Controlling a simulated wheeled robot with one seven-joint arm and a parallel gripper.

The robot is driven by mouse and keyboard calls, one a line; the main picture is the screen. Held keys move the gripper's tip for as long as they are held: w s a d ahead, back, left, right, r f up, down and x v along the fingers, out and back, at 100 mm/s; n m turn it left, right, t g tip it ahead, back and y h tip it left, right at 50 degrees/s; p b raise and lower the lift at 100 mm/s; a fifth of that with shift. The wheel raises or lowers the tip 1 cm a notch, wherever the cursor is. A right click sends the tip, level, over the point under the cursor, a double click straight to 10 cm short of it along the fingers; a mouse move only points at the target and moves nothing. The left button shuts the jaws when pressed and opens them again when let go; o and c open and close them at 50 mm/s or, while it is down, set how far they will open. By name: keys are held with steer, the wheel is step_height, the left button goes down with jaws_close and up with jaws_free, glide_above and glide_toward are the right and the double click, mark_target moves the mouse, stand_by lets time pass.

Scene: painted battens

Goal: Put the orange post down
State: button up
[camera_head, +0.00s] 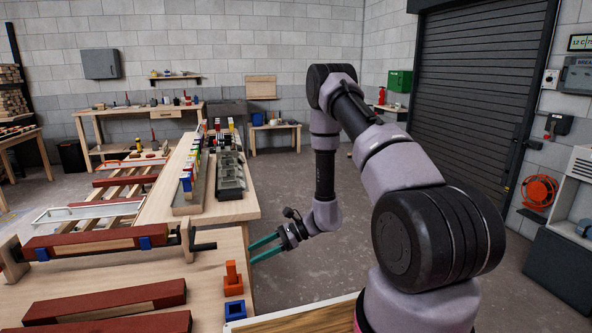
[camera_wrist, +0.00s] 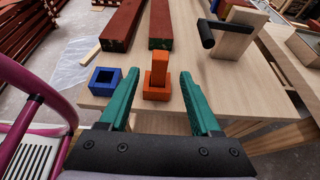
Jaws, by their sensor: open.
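The orange post (camera_head: 231,270) stands upright in a square orange base (camera_head: 233,289) near the right edge of the workbench. In the wrist view the post (camera_wrist: 159,66) and the orange base (camera_wrist: 157,90) show between the lines of my two green fingers. My gripper (camera_head: 251,253) is open and empty, its fingers pointing toward the post from the bench's right edge. In the head view the fingertips are apart from the post. The wrist view also shows my gripper (camera_wrist: 158,74) with nothing between its fingers. How deep the post sits in the base is hidden.
A blue square socket (camera_head: 235,310) sits beside the orange base, and it also shows in the wrist view (camera_wrist: 106,80). Dark red battens (camera_head: 110,302) lie on the bench behind. A clamp with a black handle (camera_wrist: 222,40) stands nearby. Bare wood lies right of the post.

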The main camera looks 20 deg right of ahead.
steer(key=s+d+r+n+h, duration=0.1)
steer(key=r+n, duration=0.2)
steer(key=r, duration=0.6)
steer(key=s+d+r+n+g+h, duration=0.1)
steer(key=s+r+n+h, duration=0.15)
steer(key=r, duration=0.55)
steer(key=s+d+r+n+h, duration=0.1)
steer(key=r+n, duration=0.2)
steer(key=r, duration=0.6)
steer(key=s+d+r+n+t+h, duration=0.2)
steer(key=s+d+r+t+h, duration=0.1)
steer(key=s+r, duration=0.4)
steer(key=s+d+r+n+t+h, duration=0.3)
steer(key=s+d+r, duration=0.4)
steer(key=r, duration=0.4)
steer(key=shift+s+d+r+n+t+h, duration=0.25)
steer(key=shift+s+d+n+t+h, duration=0.25)
steer(key=shift+t, duration=0.4)
steer(key=shift+w+a, duration=0.1)
steer(key=shift+w, duration=0.05)
